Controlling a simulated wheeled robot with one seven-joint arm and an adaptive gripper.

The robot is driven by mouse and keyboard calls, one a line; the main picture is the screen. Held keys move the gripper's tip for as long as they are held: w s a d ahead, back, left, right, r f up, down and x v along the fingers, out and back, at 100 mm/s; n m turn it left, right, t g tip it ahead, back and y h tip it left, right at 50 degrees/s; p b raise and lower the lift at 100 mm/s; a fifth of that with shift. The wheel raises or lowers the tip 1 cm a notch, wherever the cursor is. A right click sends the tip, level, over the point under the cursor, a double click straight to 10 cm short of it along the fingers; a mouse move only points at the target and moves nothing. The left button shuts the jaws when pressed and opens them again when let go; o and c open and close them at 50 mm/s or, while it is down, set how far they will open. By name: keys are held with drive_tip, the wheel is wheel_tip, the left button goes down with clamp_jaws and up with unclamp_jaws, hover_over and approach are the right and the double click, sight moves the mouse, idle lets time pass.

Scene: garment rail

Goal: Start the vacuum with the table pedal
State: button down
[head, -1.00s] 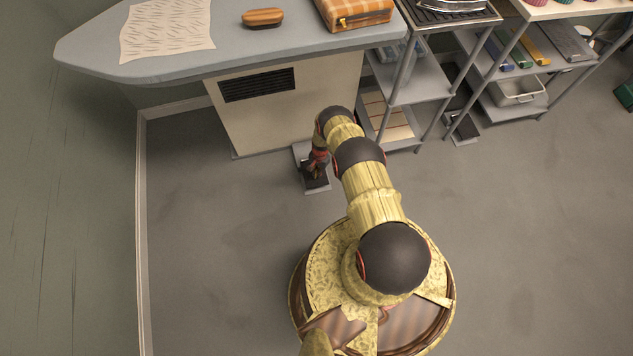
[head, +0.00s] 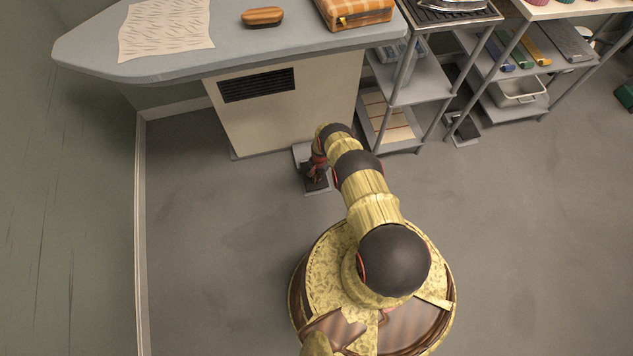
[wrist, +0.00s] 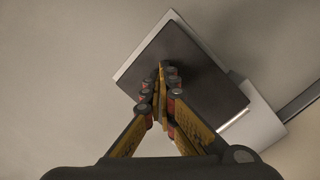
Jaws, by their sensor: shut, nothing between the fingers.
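The table pedal (head: 324,184) lies on the floor by the front right foot of the ironing table (head: 131,72). It has a dark square pad on a light grey base. In the wrist view the dark pad (wrist: 200,70) fills the upper middle, with the grey base (wrist: 262,125) showing at the lower right. My gripper (head: 314,176) is over the pad with its fingers pointing down at it. In the wrist view my gripper (wrist: 162,68) has its fingertips together and empty, over the left part of the pad. I cannot tell whether the tips touch the pad.
The table's vented cabinet (head: 285,110) stands behind the pedal. A grey shelf rack (head: 415,85) stands to its right, with another pedal-like unit (head: 464,127) on the floor beyond. The floor (head: 210,220) on the left is clear up to the wall.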

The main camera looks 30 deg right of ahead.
drive_tip(key=shift+s+f, duration=0.2)
drive_tip(key=shift+f, duration=0.5)
drive_tip(key=shift+w+d+r, duration=0.3)
drive_tip(key=shift+w+d, duration=0.1)
drive_tip(key=shift+d, duration=0.25)
drive_tip(key=shift+w+d+r, duration=0.25)
drive_tip(key=shift+w+d, duration=0.15)
drive_tip(key=shift+d, duration=0.2)
drive_tip(key=shift+w+d, duration=0.1)
drive_tip(key=shift+w, duration=0.05)
drive_tip(key=shift+r, duration=0.1)
drive_tip(key=shift+w+d+r, duration=0.15)
drive_tip(key=shift+r, duration=1)
wheel_tip(320, 180, up, 9)
drive_tip(key=shift+d+r, duration=0.2)
drive_tip(key=shift+d, duration=0.1)
